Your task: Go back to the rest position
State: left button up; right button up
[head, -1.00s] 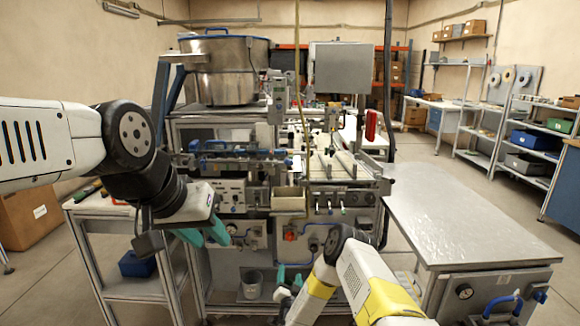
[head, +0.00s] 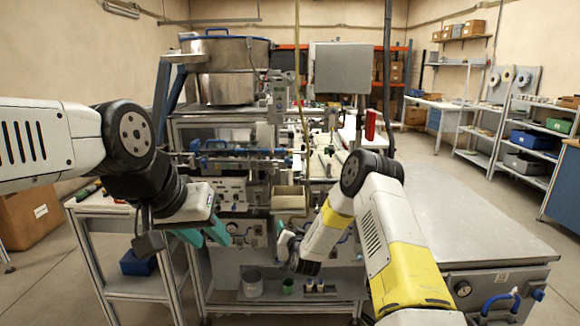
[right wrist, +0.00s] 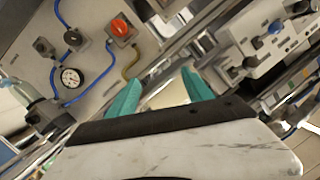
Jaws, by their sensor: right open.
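My left gripper (head: 204,235) hangs at the left, in front of the machine. Its two teal fingers are apart with nothing visible between them. My right gripper (head: 283,232) is lower centre in the head view, in front of the machine and just below a tan bin (head: 289,201); its fingers are mostly hidden there. In the right wrist view my right gripper (right wrist: 160,88) shows two teal fingers spread apart, with nothing held. Behind them is the machine's panel with a red knob (right wrist: 120,27) and a gauge (right wrist: 71,77).
A bare metal table (head: 470,225) stands at the right. A side cart (head: 110,225) is at the left under my left arm. A lower shelf (head: 265,302) carries a grey bucket (head: 252,283) and a green cup (head: 288,287).

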jog(key=s+d+r+n+g, duration=0.1)
jog(key=s+r, duration=0.1)
jog(key=r, duration=0.6)
jog(key=s+d+r+n+g, duration=0.1)
jog(key=d+r+g, duration=0.1)
jog(key=r, duration=0.6)
jog(key=s+d+r+n+g, duration=0.15)
jog(key=s+d+r, duration=0.25)
jog(key=s+r, duration=0.65)
jog(key=s+d+r+g, duration=0.1)
jog(key=s+d+g, duration=0.1)
jog(key=s, duration=1.4)
jog(key=s+d+r+g, duration=0.2)
jog(key=s+d, duration=0.3)
jog(key=s, duration=1.2)
jog(key=shift+s+d+r+g+h, duration=0.15)
jog(key=shift+d+g+h, duration=0.05)
jog(key=shift+g+h, duration=0.25)
